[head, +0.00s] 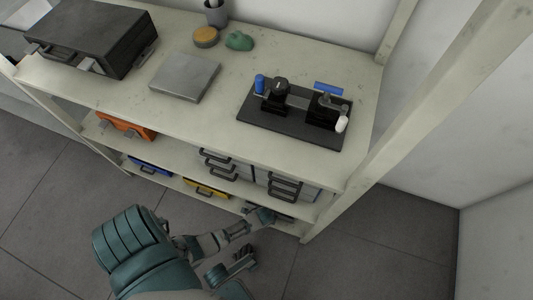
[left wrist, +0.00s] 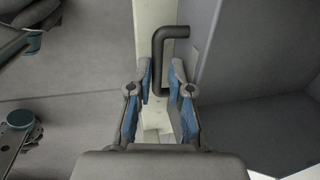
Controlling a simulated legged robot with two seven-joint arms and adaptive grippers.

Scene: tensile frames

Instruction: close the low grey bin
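The low grey bin (head: 284,216) is at the right end of the bottom shelf, mostly hidden in the head view. The left wrist view shows its grey wall and hollow inside (left wrist: 265,100), so it stands pulled out. Its dark bent handle (left wrist: 158,62) runs between the fingers of my left gripper (left wrist: 163,72). The fingers are apart with gaps beside the handle; I see no firm grip. In the head view my left gripper (head: 262,215) is at the bin's front. Another part of mine lies just below it; I cannot tell whether it is my right gripper.
Grey bins (head: 288,184) with stacked handles stand above on the middle shelf, with an orange bin (head: 126,126) at its left. Blue (head: 150,166) and yellow (head: 205,188) bins are low to the left. A shelf post (head: 345,205) rises at right. Floor in front is clear.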

